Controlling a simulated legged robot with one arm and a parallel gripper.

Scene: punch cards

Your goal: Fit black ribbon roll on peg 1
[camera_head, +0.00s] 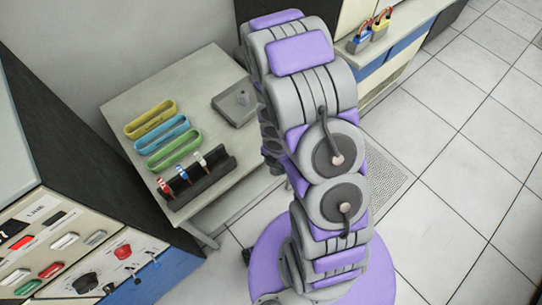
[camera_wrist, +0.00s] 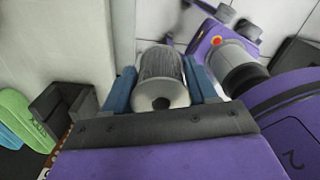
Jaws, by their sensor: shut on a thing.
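My gripper (camera_wrist: 161,84) has blue fingers shut on a dark grey, ribbed roll with a pale end flange, the black ribbon roll (camera_wrist: 160,66). The flange with a dark centre hole faces the wrist camera. The fingers press on either side of the roll. In the head view my arm hides the gripper and the roll. A flat grey block (camera_head: 226,109) with a small dark feature on top sits at the table's back right. I cannot tell whether that feature is peg 1, and no peg is clearly identifiable.
The pale table (camera_head: 131,92) holds yellow (camera_head: 150,119), blue (camera_head: 160,136) and green (camera_head: 175,149) trays. A dark rack (camera_head: 209,184) holds several small red, blue and white items. Control panels (camera_head: 95,262) stand lower left. Tiled floor at right is clear.

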